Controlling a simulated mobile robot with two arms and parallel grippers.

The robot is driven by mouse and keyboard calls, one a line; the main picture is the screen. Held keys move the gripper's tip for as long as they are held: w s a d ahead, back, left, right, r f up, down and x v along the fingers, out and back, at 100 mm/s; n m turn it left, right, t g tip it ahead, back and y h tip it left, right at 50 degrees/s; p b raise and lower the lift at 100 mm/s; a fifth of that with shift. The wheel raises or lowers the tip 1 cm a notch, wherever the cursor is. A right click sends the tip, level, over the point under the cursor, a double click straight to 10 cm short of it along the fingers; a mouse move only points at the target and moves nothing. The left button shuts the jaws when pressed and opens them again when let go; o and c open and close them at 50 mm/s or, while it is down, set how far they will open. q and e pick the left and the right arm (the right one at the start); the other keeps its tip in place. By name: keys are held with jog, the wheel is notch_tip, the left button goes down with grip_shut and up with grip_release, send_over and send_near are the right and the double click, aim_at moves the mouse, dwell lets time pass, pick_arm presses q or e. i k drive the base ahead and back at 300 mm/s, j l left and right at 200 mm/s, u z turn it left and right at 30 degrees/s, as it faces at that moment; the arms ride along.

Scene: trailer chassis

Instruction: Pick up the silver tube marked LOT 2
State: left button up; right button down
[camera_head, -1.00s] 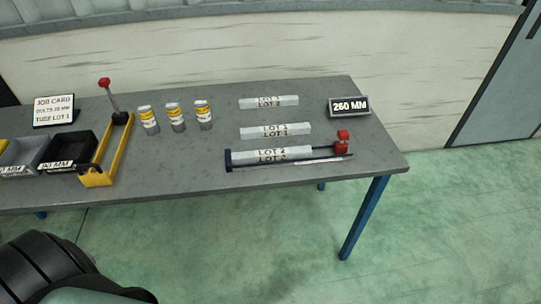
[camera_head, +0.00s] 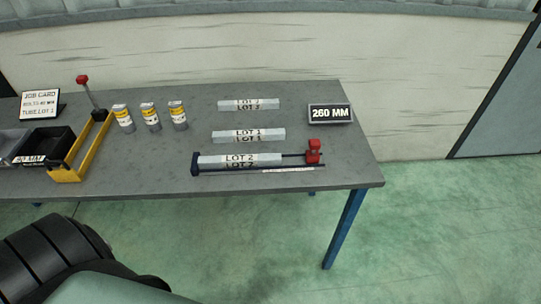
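A silver tube marked LOT 2 (camera_head: 240,161) lies flat in a dark gauge with a red block (camera_head: 313,151) at its right end, near the table's front edge. A silver tube marked LOT 1 (camera_head: 248,135) lies just behind it. A third silver tube (camera_head: 248,104) lies further back; its small label looks like LOT 2, but I cannot read it surely. Neither gripper is in view; only a black ribbed part of my own body shows at lower left.
A sign reading 260 MM (camera_head: 330,114) stands at the table's right end. Several things stand to the left: three white-yellow cans (camera_head: 150,117), a yellow frame with a red-knobbed lever (camera_head: 82,160), dark bins (camera_head: 47,147) and a job card (camera_head: 40,104). Grey table top (camera_head: 110,180) is bare at the front.

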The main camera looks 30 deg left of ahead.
aim_at(272, 159)
jog(key=i+l+u, duration=0.15)
jog(key=u, duration=0.25)
jog(key=l+u, duration=0.4)
jog(key=i+l+u, duration=0.1)
jog(key=l+u, duration=0.2)
jog(key=u, duration=0.15)
